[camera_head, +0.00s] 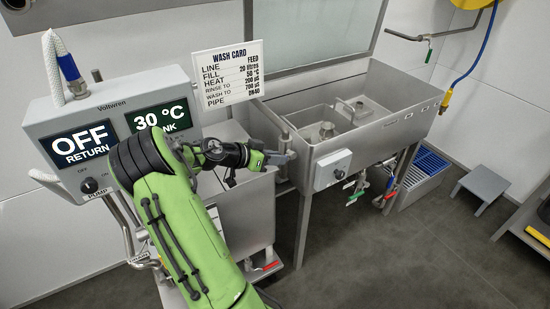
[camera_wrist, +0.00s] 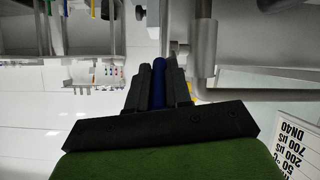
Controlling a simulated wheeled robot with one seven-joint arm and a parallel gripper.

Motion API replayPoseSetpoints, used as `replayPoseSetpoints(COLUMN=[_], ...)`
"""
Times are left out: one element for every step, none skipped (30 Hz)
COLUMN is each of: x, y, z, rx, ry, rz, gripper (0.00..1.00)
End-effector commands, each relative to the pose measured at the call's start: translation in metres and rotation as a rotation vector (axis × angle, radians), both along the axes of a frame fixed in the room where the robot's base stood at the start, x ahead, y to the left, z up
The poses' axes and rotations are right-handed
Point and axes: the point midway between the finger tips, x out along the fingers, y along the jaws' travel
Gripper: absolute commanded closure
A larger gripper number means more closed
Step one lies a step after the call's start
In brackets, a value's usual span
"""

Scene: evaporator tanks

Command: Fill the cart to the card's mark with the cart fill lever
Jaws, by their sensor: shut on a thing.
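My gripper (camera_head: 282,158) is at the left end of the steel sink, above the steel cart. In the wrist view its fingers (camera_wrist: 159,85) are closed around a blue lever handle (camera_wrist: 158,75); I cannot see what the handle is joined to. The wash card (camera_head: 226,72) reads line feed, fill 20 litres, heat 50 °C, rinse to 200 µS, wash to 700 µS, pipe DN40. The steel cart tank (camera_head: 245,214) stands below my forearm, which hides much of it. The liquid level inside it cannot be seen.
The control box (camera_head: 105,105) at left shows "OFF return" and "30 °C" and has a pump knob (camera_head: 89,185). The double sink (camera_head: 375,115) has a knob box (camera_head: 333,168) in front. A red handle (camera_head: 270,266) sits low on the cart.

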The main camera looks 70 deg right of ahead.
Motion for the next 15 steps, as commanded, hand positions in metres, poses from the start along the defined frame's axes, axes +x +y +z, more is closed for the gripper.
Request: replayPoseSetpoints(x=[-0.0008,-0.0008,-0.0008,-0.0008,-0.0008,-0.0008,-0.0007,-0.0007,-0.0007,-0.0007,-0.0006,-0.0005,-0.0005,-0.0005,-0.0005], y=[-0.0004,-0.0004,-0.0005,-0.0005,-0.0005,-0.0005,-0.0006,-0.0006,-0.0005,-0.0005,-0.0004,-0.0005,-0.0005,-0.0005,-0.0005], z=[0.0003,0.0001,-0.0001,-0.0001,-0.0001,-0.0001,-0.0001,-0.0001,-0.0002,-0.0002,-0.0001,-0.0001,-0.0001,-0.0002,-0.0002], rx=[-0.002,-0.003,-0.003,-0.003,-0.003,-0.004,-0.005,-0.005,-0.006,-0.006,-0.006,-0.006,-0.006,-0.005,-0.005], ry=[0.001,0.002,0.003,0.003,0.003,0.003,0.002,0.002,0.003,0.003,0.003,0.003,0.003,0.003,0.003], rz=[-0.001,-0.002,-0.002,-0.002,-0.002,-0.001,-0.001,-0.001,-0.001,-0.001,-0.001,-0.001,-0.001,0.0,0.0], gripper=[1.0,1.0,1.0,1.0,1.0,1.0,0.8,0.75,0.69,0.64,0.6,0.56,0.56,0.56,0.56])
